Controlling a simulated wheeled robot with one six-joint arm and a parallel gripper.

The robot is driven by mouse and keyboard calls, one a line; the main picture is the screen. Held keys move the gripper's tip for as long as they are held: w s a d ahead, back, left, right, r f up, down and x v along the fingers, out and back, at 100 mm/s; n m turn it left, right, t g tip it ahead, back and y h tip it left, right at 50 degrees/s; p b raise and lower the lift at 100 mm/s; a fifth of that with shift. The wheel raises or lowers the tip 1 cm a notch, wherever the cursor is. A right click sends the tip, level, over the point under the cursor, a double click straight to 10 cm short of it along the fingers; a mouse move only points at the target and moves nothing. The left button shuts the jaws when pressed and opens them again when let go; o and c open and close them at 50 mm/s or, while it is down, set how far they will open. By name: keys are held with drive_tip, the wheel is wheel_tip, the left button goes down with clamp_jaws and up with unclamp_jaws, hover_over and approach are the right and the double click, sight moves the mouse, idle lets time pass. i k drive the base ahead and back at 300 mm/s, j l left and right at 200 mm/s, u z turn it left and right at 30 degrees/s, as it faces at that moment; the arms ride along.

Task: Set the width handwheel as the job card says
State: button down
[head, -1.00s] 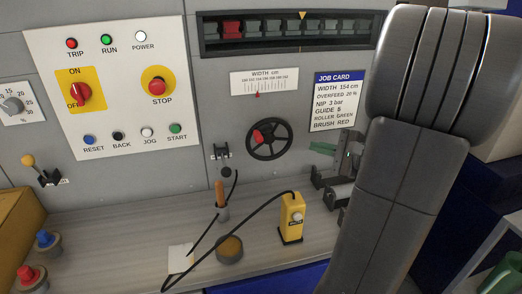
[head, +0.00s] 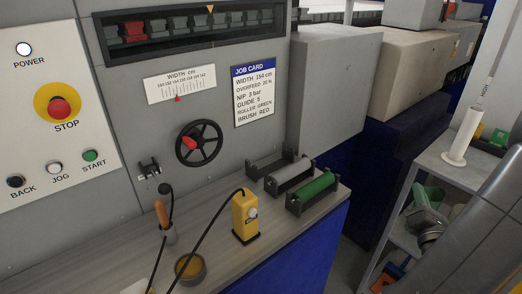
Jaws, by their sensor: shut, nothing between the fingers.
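The black width handwheel (head: 199,143) is on the grey panel, its red grip (head: 189,143) on the hub's left side. Above it, the width scale (head: 180,84) has a red pointer (head: 177,98) left of middle; its small numbers are hard to read. The job card (head: 254,96) reads width 154 cm, overfeed 20 %, nip 3 bar, guide 5, roller green, brush red.
A ledge below the panel holds a yellow pendant (head: 245,216) with a black cable, a round tin (head: 189,268), and a green roller (head: 315,189) beside a grey one. A shelf cart stands at right. The space before the handwheel is clear.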

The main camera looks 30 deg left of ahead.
sight(197, 141)
drive_tip(key=z, duration=0.45)
drive_tip(key=k+z, duration=0.1)
drive_tip(key=z, duration=0.8)
drive_tip(key=l+z, duration=0.1)
drive_tip(key=z, duration=0.35)
drive_tip(key=k+z, duration=0.1)
drive_tip(key=z, duration=0.35)
drive_tip(key=l+z, duration=0.1)
drive_tip(key=z, duration=0.35)
drive_tip(key=l+z, duration=0.1)
drive_tip(key=z, duration=0.35)
drive_tip(key=k+l+z, duration=0.1)
drive_tip(key=l, duration=0.2)
drive_tip(key=u, duration=0.55)
drive_tip(key=k+l+u, duration=0.1)
drive_tip(key=u, duration=1.6)
drive_tip(key=k+u, duration=0.1)
drive_tip(key=u, duration=0.5)
drive_tip(key=j+u, duration=0.1)
drive_tip(key=u, duration=0.45)
drive_tip(key=j+u, duration=0.1)
drive_tip(key=u, duration=0.45)
drive_tip(key=k+u, duration=0.1)
drive_tip(key=u, duration=0.5)
drive_tip(key=i+j, duration=0.05)
